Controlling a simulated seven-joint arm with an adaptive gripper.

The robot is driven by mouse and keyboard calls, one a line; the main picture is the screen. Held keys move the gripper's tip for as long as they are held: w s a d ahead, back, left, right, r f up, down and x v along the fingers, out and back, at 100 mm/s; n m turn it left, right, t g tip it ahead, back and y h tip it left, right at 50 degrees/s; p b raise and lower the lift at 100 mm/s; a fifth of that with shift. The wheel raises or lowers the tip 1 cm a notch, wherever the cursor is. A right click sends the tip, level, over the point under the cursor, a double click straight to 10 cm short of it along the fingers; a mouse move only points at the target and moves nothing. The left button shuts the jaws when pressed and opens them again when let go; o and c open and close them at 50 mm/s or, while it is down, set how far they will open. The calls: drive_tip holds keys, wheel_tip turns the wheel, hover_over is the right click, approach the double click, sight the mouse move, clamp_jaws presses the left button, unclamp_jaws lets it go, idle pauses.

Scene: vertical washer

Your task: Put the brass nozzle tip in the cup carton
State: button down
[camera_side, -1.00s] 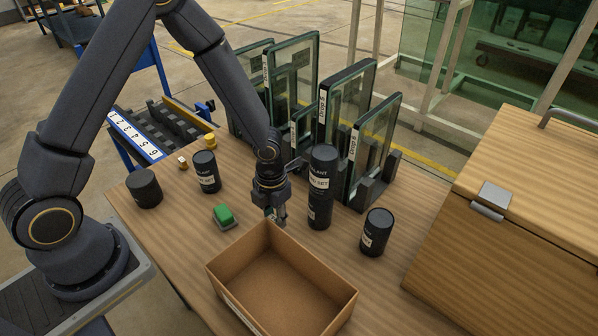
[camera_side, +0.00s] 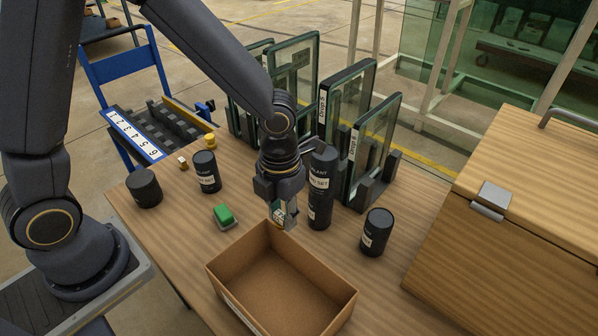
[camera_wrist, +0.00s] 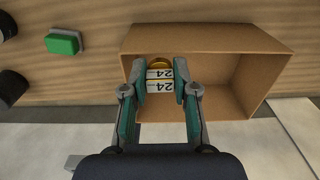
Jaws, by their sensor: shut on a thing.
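My gripper (camera_side: 284,213) is shut on a small brass piece with white labels reading 24, which I take to be the brass nozzle tip (camera_wrist: 160,63). In the wrist view the piece sits between my two fingertips (camera_wrist: 160,78), its round brass end showing at the top. In the side view only a little of it shows below the fingers. The cup carton (camera_side: 228,287) is an open, empty brown box. In the side view my fingertips are above its far corner. In the wrist view they overlap the left part of the carton (camera_wrist: 240,100).
A tall black canister (camera_side: 320,190) stands right beside my gripper, with a shorter one (camera_side: 376,235) farther right. A green block (camera_side: 224,215) lies left. Black canisters (camera_side: 206,170), a brass knob (camera_side: 209,141) and a small cube (camera_side: 183,162) stand behind. Glass panels (camera_side: 372,140) stand in racks.

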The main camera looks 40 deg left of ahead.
drive_tip(key=s+d+f, duration=0.4)
drive_tip(key=s+d, duration=0.2)
drive_tip(key=s, duration=0.1)
hover_over(283, 303)
wheel_tip(283, 303, down, 5)
drive_tip(key=shift+s+r, duration=0.1)
drive_tip(key=shift+f, duration=2.45)
drive_tip(key=shift+f, duration=0.1)
drive_tip(key=c, duration=0.9)
unclamp_jaws()
